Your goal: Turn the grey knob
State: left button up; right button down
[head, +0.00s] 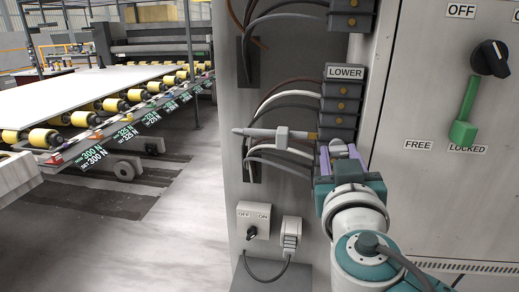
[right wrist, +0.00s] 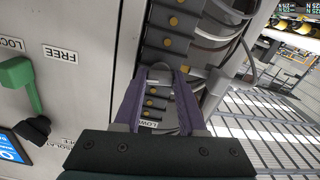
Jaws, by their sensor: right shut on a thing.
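My right gripper (head: 339,151) reaches up to the lower end of a column of dark terminal blocks on the cabinet's edge. Its purple fingers are shut on a small grey knob, which shows between the fingertips in the right wrist view (right wrist: 160,75). The gripper also shows there (right wrist: 161,82). In the head view the fingers and hand hide most of the knob, and its turn angle cannot be read. My left gripper is in neither view.
A pen-like rod with a grey collar (head: 283,135) juts left beside the fingers, among loose cables (head: 290,95). A green lever (head: 466,115) and black knob (head: 490,58) are on the right panel. A switch box (head: 253,217) sits below.

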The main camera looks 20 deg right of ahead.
jog(key=n+b, duration=0.1)
jog(key=n, duration=0.2)
jog(key=shift+f+b, duration=0.1)
jog(key=shift+b, duration=0.25)
jog(key=n, duration=0.2)
jog(key=shift+n+b, duration=0.4)
jog(key=n, duration=0.3)
jog(key=shift+n, duration=0.3)
jog(key=n, duration=0.3)
jog(key=shift+n, duration=0.4)
jog(key=n, duration=0.4)
jog(key=shift+r, duration=0.2)
jog(key=n+p, duration=0.1)
jog(key=n, duration=0.3)
jog(key=n+p, duration=0.2)
jog(key=n, duration=0.3)
jog(key=shift+n+p, duration=0.3)
jog(key=shift+n, duration=1.1)
